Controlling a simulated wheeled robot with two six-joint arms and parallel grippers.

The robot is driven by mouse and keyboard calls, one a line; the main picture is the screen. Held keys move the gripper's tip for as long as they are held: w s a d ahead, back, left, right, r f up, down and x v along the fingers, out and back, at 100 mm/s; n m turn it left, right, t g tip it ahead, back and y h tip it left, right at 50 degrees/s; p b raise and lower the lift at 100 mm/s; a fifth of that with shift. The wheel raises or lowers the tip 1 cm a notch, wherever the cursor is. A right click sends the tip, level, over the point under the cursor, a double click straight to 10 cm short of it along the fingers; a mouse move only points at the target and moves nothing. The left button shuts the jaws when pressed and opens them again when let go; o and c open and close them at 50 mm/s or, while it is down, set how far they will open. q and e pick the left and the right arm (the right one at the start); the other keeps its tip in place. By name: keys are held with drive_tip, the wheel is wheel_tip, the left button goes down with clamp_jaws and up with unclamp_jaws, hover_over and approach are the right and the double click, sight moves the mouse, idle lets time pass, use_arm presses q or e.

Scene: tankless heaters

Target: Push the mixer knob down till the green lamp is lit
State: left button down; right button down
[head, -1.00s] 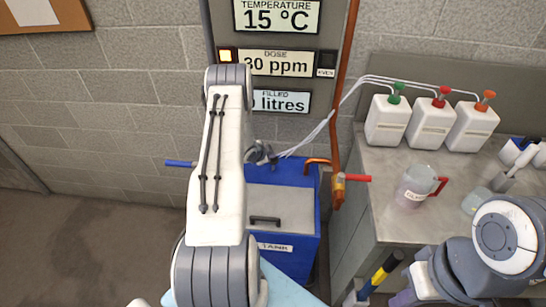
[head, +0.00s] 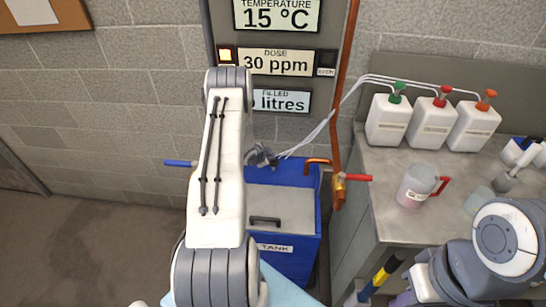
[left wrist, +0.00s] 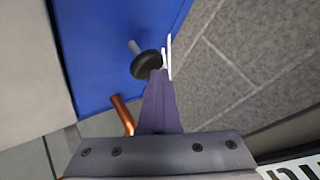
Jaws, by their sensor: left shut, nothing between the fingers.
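A round black knob (left wrist: 144,65) on a metal stem shows against the blue tank in the left wrist view. I take it as the mixer knob. My left gripper (left wrist: 160,76) is shut and empty; its tips overlap the knob's edge, and I cannot tell whether they touch. In the head view the left gripper (head: 262,155) is a small grey shape above the blue tank (head: 307,215), mostly hidden by my arm. An amber lamp (head: 226,55) is lit left of the dose display; no green light shows.
Displays read 15 °C and 30 ppm (head: 275,62); the litres figure is partly hidden. A copper pipe with a red-handled valve (head: 357,178) stands right of the tank. A metal bench (head: 385,215) holds white pump bottles (head: 430,122) and a jug (head: 415,186). A blue handle (head: 179,163) sticks out left.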

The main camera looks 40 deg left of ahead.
use_arm(q)
drive_tip(key=shift+s+f+b, duration=0.1)
drive_tip(key=shift+f+b, duration=0.75)
drive_tip(key=shift+f, duration=0.25)
idle(0.5)
drive_tip(key=shift+r, duration=0.1)
drive_tip(key=shift+r+p, duration=2.15)
drive_tip(key=shift+r, duration=0.85)
drive_tip(key=shift+r, duration=0.1)
wheel_tip(320, 180, up, 5)
drive_tip(key=p, duration=0.3)
